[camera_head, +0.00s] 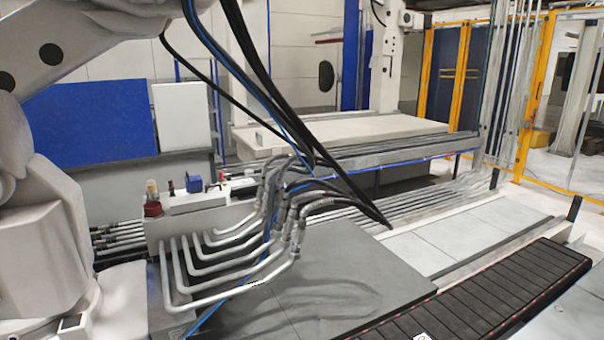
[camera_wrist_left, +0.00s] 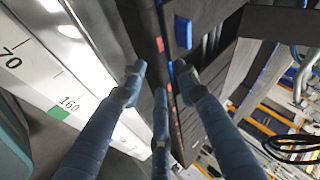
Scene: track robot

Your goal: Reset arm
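My left gripper (camera_wrist_left: 157,82) shows in the left wrist view with blue-grey fingers reaching up from the bottom edge. The fingertips are apart and hold nothing, so it is open. Behind the fingers are dark panels and a dark upright part with red and blue marks (camera_wrist_left: 183,32); I cannot tell how far the fingertips are from it. Neither of my grippers shows in the head view, and my right gripper is in no view.
A large white jointed machine arm (camera_head: 50,200) fills the head view's left side, with black hoses (camera_head: 260,75) hanging across the middle. Bent grey pipes (camera_head: 225,265) stand on a grey deck (camera_head: 340,290). A yellow-framed fence (camera_head: 535,95) is at right.

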